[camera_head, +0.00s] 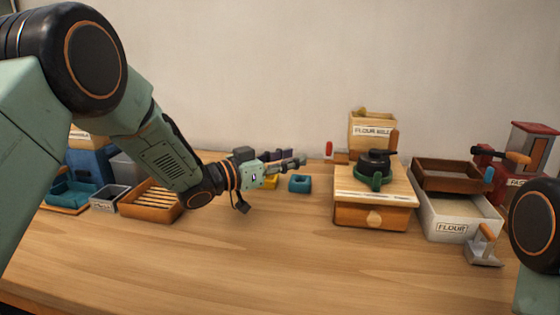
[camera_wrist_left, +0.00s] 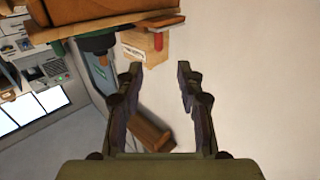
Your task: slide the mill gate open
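The mill shows in the head view as a pale wooden box (camera_head: 372,130) labelled like "FLOUR MILL". A red upright handle (camera_head: 329,150) stands at its left on a low wooden slide (camera_head: 342,157); I take this as the gate. In the left wrist view the labelled box (camera_wrist_left: 140,45) and the red handle (camera_wrist_left: 158,40) lie beyond the fingertips. My left gripper (camera_head: 301,161) points right towards the handle, apart from it. Its fingers (camera_wrist_left: 159,68) are spread with nothing between them. My right gripper is out of view.
A wooden drawer box (camera_head: 372,215) with a black and green top piece (camera_head: 374,170) stands before the mill. A teal block (camera_head: 300,183) lies below my left gripper. A flour bin (camera_head: 450,217) and scoop (camera_head: 484,248) are at right. The front table is clear.

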